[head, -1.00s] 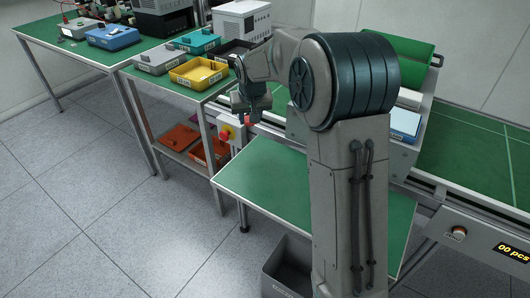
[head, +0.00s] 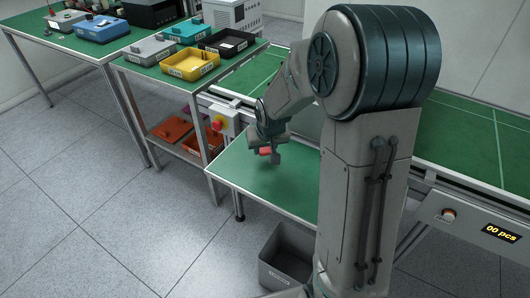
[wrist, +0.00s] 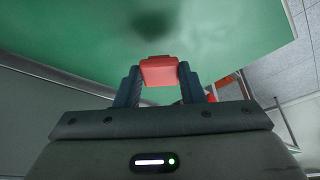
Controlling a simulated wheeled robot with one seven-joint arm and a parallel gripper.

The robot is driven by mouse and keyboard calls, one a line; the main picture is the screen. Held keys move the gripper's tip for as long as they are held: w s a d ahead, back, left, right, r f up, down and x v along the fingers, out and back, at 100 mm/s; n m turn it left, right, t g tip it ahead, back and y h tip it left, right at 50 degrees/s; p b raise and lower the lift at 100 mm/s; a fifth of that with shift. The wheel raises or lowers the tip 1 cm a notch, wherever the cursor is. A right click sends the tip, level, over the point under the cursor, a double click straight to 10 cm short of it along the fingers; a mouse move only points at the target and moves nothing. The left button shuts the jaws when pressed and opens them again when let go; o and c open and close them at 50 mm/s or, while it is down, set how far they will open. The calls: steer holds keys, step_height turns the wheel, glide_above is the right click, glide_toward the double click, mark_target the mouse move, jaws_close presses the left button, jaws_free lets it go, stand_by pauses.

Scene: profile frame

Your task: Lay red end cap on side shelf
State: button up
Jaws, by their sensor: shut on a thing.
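My gripper (head: 268,153) is shut on the red end cap (head: 265,151). In the wrist view the red end cap (wrist: 159,71) sits between the two dark fingertips, with green surface beyond it. In the head view the gripper points down over the low green-topped side shelf (head: 240,175), in its upper middle part. The cap looks apart from the top, though the height of the gap is hard to judge. A soft dark shadow lies on the green in the wrist view. My arm hides the right part of the shelf.
The bare shelf top has free room to the left of the gripper. A red and yellow switch box (head: 221,122) stands beyond its left edge. A grey bin (head: 284,262) is on the floor in front. A table with trays, including a yellow one (head: 188,65), stands behind left.

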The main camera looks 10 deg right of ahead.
steer(key=shift+f, duration=1.3)
steer(key=shift+f, duration=0.1)
steer(key=o, duration=1)
steer(key=shift+c, duration=0.2)
steer(key=shift+r, duration=0.5)
steer(key=v, duration=1.1)
steer(key=s+r+g, duration=0.1)
steer(key=s+r, duration=0.2)
steer(key=s, duration=1.6)
steer(key=shift+s+g+p, duration=0.35)
steer(key=shift+g, duration=0.05)
